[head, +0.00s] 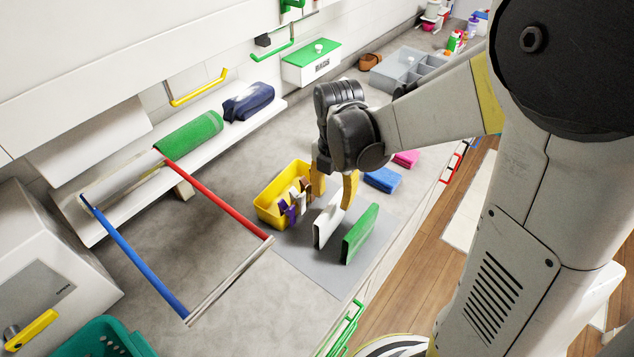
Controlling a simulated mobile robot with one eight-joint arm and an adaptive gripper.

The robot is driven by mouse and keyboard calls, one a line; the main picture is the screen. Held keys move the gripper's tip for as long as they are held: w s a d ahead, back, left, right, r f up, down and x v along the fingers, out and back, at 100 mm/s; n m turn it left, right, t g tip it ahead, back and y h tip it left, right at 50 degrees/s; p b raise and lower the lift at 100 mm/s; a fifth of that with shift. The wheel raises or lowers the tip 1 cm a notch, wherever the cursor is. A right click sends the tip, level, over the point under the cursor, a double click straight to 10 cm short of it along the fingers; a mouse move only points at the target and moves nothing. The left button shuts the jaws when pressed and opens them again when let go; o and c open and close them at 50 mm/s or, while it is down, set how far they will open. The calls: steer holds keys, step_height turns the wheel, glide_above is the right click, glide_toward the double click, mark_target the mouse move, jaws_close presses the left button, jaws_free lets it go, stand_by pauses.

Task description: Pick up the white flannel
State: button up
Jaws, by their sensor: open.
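The white flannel (328,222) stands upright on edge on a grey mat (309,262) on the worktop. A green flannel (361,234) stands upright just to its right, with a narrow gap between them. My gripper (335,190) points down over the white flannel, with its yellow fingers apart. One finger is by the yellow tub and the other is above the flannel's right side. The gripper is open and holds nothing that I can see. Whether the fingertips reach down beside the flannel is hard to tell.
A yellow tub (268,208) with several items stands close left of the gripper. Blue (382,179) and pink (406,158) folded cloths lie behind. A frame with red (218,199) and blue (135,257) bars stands left. The worktop's front edge is right of the mat.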

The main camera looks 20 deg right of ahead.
mark_target(333, 205)
steer(key=f+b, duration=0.1)
steer(key=f, duration=0.3)
steer(key=shift+s+f, duration=0.1)
steer(key=shift+s, duration=0.1)
steer(key=shift+w+a+f+b, duration=0.1)
steer(key=shift+f+b, duration=0.5)
steer(key=shift+f, duration=0.8)
steer(key=shift+w+a+f+b, duration=0.1)
steer(key=shift+f+b, duration=0.45)
steer(key=shift+f, duration=0.8)
steer(key=shift+s+r, duration=0.1)
steer(key=c, duration=1)
